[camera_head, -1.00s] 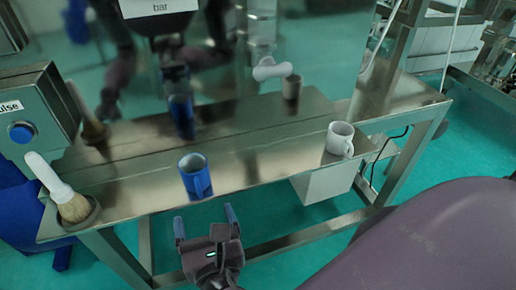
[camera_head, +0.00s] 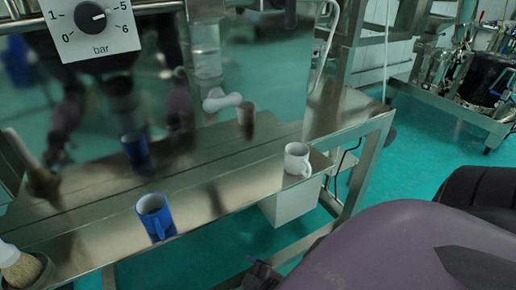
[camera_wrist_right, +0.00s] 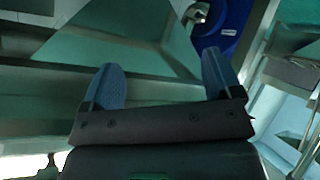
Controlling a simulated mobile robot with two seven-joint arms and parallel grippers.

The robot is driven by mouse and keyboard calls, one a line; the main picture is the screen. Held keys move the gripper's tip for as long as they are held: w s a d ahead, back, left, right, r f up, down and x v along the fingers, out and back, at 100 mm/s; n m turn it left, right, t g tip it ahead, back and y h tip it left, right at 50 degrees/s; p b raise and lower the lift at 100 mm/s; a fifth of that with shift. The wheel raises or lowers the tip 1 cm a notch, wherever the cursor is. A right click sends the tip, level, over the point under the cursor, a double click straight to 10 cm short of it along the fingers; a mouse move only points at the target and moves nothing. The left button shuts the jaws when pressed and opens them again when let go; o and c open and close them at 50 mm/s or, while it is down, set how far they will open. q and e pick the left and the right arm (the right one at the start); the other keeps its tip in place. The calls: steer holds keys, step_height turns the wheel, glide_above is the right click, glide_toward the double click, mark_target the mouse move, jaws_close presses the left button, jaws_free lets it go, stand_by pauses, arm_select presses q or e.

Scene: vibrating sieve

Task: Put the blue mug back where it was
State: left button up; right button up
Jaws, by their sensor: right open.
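The blue mug (camera_head: 155,217) stands upright near the front edge of the steel bench (camera_head: 205,200) in the head view. A white mug (camera_head: 297,159) stands upright at the right end of the same bench. In the right wrist view my right gripper (camera_wrist_right: 162,75) is open, with nothing between its two blue fingers. A blue shape with a white label (camera_wrist_right: 222,26) shows beyond its right finger; I cannot tell what it is. In the head view only a small dark part near the bottom edge may be my right gripper. My left gripper is not in view.
A brush (camera_head: 22,267) stands in a holder at the bench's left end. A pressure dial (camera_head: 90,18) is on the machine at the back, above a shiny panel that reflects the mugs. The bench top between the mugs is clear.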

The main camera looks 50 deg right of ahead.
steer(key=d+m, duration=0.1)
steer(key=m, duration=0.1)
steer(key=s+d+f+m, duration=0.1)
steer(key=d+m, duration=0.1)
steer(key=shift+s+f+m, duration=0.15)
steer(key=shift+s+m, duration=0.05)
steer(key=shift+m, duration=0.1)
steer(key=shift+c, duration=0.2)
